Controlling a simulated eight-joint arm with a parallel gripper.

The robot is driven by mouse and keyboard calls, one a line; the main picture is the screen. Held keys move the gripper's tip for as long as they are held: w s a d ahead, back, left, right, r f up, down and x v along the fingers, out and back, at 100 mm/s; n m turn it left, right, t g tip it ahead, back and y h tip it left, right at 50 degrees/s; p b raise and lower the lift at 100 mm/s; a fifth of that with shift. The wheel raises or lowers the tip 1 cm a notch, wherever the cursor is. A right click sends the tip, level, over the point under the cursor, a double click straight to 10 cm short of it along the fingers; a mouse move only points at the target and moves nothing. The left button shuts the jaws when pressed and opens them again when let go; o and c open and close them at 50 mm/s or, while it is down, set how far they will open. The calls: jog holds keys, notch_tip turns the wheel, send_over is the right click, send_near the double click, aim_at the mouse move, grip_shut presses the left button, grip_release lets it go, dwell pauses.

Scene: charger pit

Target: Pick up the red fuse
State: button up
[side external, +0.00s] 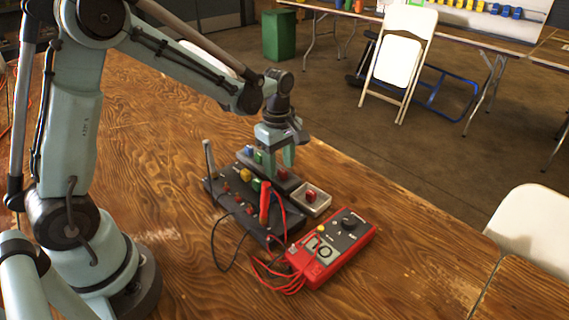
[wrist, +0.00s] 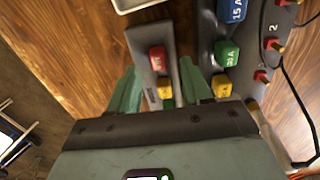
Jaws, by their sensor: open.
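A red fuse (wrist: 158,59) stands in a dark grey holder strip (wrist: 138,42) in the wrist view, with a yellow fuse (wrist: 165,88) close behind it. My gripper (wrist: 158,70) is open, its two green fingers on either side of the strip, with the red fuse in line with the gap near their tips. I cannot tell whether the fingers touch anything. In the side view my gripper (side external: 281,165) points down over the strip, and a small red piece shows by the fingertips. Another red piece (side external: 310,196) shows in a small pale tray (side external: 322,205) just to the right.
A black board (side external: 226,200) with several coloured fuses and red posts lies beside the strip. A red probe (side external: 265,203) and cables rise near it. A red multimeter (side external: 350,250) lies in front on the wooden table. The table to the right is clear.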

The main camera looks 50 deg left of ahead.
jog(key=shift+f, duration=0.35)
jog(key=shift+c, duration=0.2)
grip_shut()
jog(key=shift+r, duration=0.1)
